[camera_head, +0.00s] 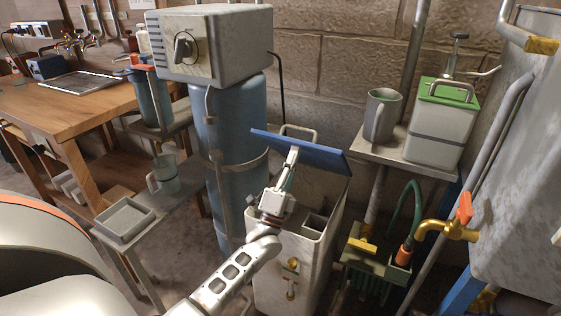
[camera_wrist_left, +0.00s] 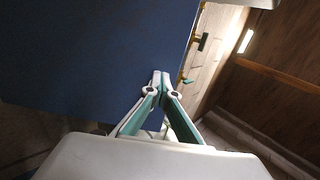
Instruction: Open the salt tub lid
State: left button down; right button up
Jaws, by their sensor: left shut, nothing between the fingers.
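The salt tub (camera_head: 285,262) is a pale, worn bin in the middle of the head view. Its blue lid (camera_head: 325,159) stands raised and tilted, with its handle (camera_head: 299,130) behind the upper edge. Part of the tub's inside shows below the lid. My left gripper (camera_head: 292,153) is shut and empty, in front of the lid's near face, above the tub opening. In the left wrist view the lid (camera_wrist_left: 85,55) fills the upper left, and the closed fingertips (camera_wrist_left: 161,76) overlap it. I cannot tell whether they touch it. My right gripper is out of view.
A blue cylinder (camera_head: 232,140) with a grey box on top stands left of the tub. At right are a shelf with a mug (camera_head: 382,115) and green-topped canister (camera_head: 440,125), a green crate (camera_head: 375,265) and a brass tap (camera_head: 445,230). A low bench (camera_head: 180,195) stands left.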

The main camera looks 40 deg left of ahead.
pick_arm(q)
jog(key=w+r+g+p, duration=0.1)
jog(key=r+p, duration=0.1)
jog(key=w+a+r+g+p, duration=0.1)
jog(key=w+r+p, duration=0.1)
jog(key=r, duration=0.1)
jog(key=w+r+p, duration=0.2)
jog(key=r, duration=0.1)
jog(key=shift+w+a+r+g+p, duration=0.15)
jog(key=shift+w+g+p, duration=0.1)
jog(key=shift+g+p, duration=0.15)
jog(key=w+a+r+g+h+p, duration=0.1)
jog(key=w+g+p, duration=0.1)
jog(key=w+p, duration=0.2)
jog(key=shift+x, duration=0.9)
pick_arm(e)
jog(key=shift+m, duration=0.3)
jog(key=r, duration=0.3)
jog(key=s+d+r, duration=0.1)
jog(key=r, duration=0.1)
pick_arm(q)
jog(key=shift+w+f, duration=0.1)
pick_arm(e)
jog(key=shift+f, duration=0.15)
